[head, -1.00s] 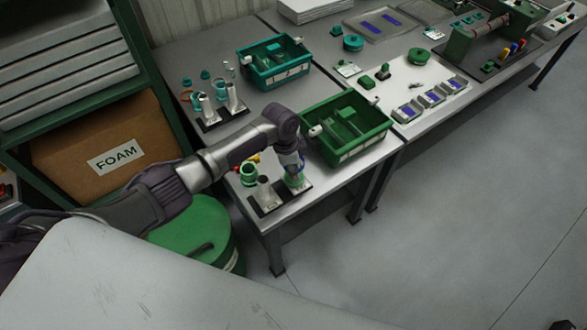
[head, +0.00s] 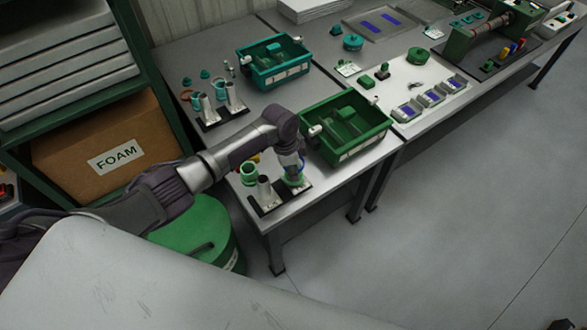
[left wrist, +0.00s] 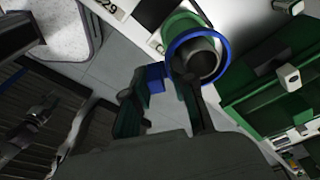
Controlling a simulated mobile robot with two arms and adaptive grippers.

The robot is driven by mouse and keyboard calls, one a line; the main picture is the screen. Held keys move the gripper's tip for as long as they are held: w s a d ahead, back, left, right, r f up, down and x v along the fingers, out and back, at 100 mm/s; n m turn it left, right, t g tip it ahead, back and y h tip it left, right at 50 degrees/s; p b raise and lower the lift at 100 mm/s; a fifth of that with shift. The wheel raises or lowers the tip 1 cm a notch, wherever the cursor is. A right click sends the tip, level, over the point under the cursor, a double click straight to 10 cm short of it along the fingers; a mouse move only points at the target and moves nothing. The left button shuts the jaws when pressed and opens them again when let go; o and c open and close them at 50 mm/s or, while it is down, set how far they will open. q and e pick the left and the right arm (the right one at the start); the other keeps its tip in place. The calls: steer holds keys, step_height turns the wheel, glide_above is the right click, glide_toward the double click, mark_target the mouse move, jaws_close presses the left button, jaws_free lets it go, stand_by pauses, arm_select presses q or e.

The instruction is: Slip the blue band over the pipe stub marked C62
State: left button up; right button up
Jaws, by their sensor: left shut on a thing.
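The blue band (left wrist: 226,45) shows in the left wrist view as a ring around the open end of a grey pipe stub (left wrist: 205,62). A green ring (left wrist: 181,24) is beyond it on the same stub. My left gripper (left wrist: 160,98) is shut on the blue band, with a blue part (left wrist: 154,76) near its fingers. In the head view my left gripper (head: 291,165) is over the right stub of the near stand, pointing down. It hides most of that stub and the band. The marking C62 cannot be read. My right gripper is out of view.
A bare grey stub (head: 264,190) and a green ring (head: 249,172) are just left of the gripper. A green bin (head: 346,150) stands close on the right. A second stand with stubs (head: 222,116) and a teal bin (head: 273,64) are farther back.

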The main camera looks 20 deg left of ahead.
arm_select(q)
steer(key=shift+f, duration=0.4)
stand_by(0.8)
steer(key=shift+r, duration=0.15)
steer(key=shift+r+p, duration=0.55)
steer(key=shift+p, duration=0.1)
steer(key=shift+f, duration=0.15)
stand_by(0.4)
steer(key=shift+w+f+b, duration=0.1)
steer(key=shift+f+b, duration=0.25)
steer(key=shift+b, duration=0.05)
steer(key=shift+f, duration=0.2)
steer(key=o, duration=0.9)
steer(key=shift+o, duration=0.2)
